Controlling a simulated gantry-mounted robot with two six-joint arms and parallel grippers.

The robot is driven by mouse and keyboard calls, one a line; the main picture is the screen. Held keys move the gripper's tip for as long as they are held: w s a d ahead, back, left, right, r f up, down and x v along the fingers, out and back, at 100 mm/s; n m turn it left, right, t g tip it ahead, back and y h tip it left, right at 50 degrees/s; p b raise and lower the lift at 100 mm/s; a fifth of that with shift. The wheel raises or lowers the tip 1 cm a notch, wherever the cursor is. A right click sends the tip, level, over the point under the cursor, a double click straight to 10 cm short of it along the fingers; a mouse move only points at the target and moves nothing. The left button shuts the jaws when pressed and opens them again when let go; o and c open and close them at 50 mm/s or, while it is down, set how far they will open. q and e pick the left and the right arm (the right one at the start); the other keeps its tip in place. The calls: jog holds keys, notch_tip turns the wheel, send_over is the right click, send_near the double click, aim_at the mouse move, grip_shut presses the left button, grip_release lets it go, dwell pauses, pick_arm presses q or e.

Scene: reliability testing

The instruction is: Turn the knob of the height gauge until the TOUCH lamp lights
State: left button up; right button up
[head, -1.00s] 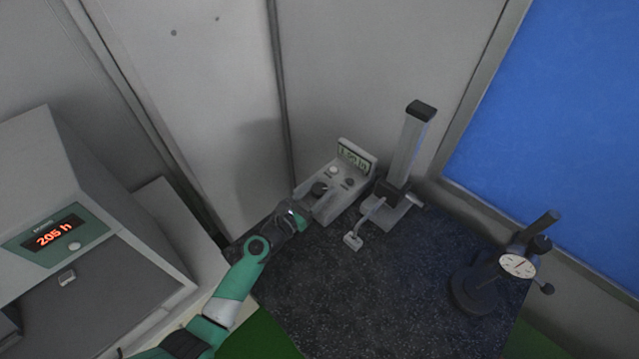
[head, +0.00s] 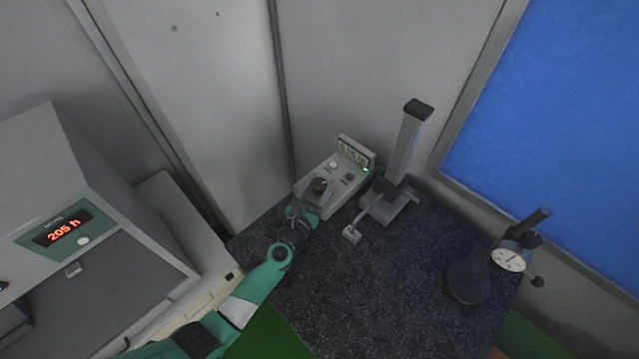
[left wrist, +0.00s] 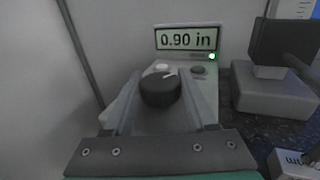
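The height gauge's control unit (head: 322,206) stands on the dark speckled plate, with a dark round knob (head: 320,185) on its sloping panel. In the left wrist view the knob (left wrist: 160,92) has a white pointer mark turned to the upper right. My left gripper (left wrist: 160,96) has one finger on each side of the knob, close against it. My right gripper is not in view.
A dial indicator on a stand (head: 508,259) is at the plate's right. A grey machine with a red 205 h display (head: 62,230) stands at the left. Walls close in behind the gauge. The middle of the speckled plate (head: 390,290) is clear.

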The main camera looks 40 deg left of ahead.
pick_arm(q)
jog(key=o, duration=0.4)
jog(key=shift+c, duration=0.2)
jog(key=shift+s+d, duration=0.1)
jog(key=shift+s, duration=0.15)
jog(key=p+v, duration=0.2)
jog(key=v, duration=0.9)
